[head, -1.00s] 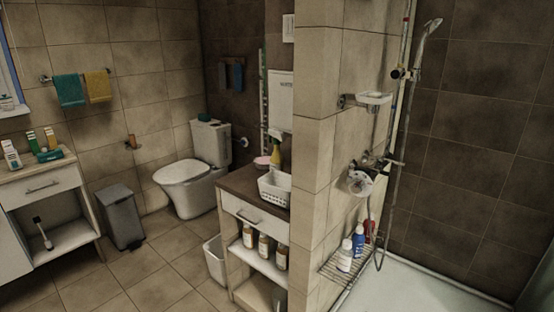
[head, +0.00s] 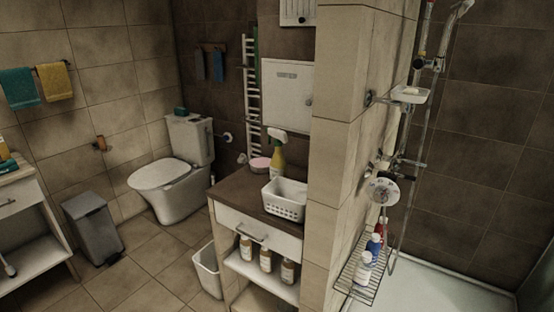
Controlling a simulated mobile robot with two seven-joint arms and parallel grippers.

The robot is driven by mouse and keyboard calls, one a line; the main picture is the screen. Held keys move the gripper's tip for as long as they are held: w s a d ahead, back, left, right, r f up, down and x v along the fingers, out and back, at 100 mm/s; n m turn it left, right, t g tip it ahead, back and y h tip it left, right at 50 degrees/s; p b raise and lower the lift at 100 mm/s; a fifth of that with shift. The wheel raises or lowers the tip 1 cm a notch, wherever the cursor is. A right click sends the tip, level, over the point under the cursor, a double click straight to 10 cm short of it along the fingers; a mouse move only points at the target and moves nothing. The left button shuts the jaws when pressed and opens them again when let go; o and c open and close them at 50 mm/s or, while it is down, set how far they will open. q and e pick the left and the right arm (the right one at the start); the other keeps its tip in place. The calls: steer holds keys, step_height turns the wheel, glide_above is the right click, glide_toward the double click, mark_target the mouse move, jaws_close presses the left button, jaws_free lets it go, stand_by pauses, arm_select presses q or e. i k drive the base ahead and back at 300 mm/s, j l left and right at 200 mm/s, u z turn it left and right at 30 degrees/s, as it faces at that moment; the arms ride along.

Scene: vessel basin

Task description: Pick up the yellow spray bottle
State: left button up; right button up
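Neither of my grippers is in view.
A tiled partition wall (head: 338,130) rises right of the cabinet. The toilet (head: 170,185), grey pedal bin (head: 92,228) and white bin (head: 207,270) stand to the left. The tiled floor (head: 140,280) is clear in front. A wire shelf (head: 355,278) holds bottles by the shower.

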mark_target(278, 164)
steer(key=i+j+z, duration=0.1)
steer(key=i+j, duration=0.2)
steer(key=i+j+z, duration=0.15)
steer(key=j, duration=0.35)
steer(key=i+j+z, duration=0.1)
steer(key=i+j, duration=0.25)
steer(key=i+j+z, duration=0.1)
steer(key=j, duration=0.45)
steer(key=i+j+z, duration=0.1)
steer(key=i+j, duration=0.25)
steer(key=j, duration=0.15)
steer(key=i+j+z, duration=0.15)
steer(key=j, duration=0.35)
steer(key=i+j+z, duration=0.1)
steer(key=j, duration=0.4)
steer(key=i+j+z, duration=0.1)
steer(key=i+j, duration=0.15)
steer(key=j, duration=0.25)
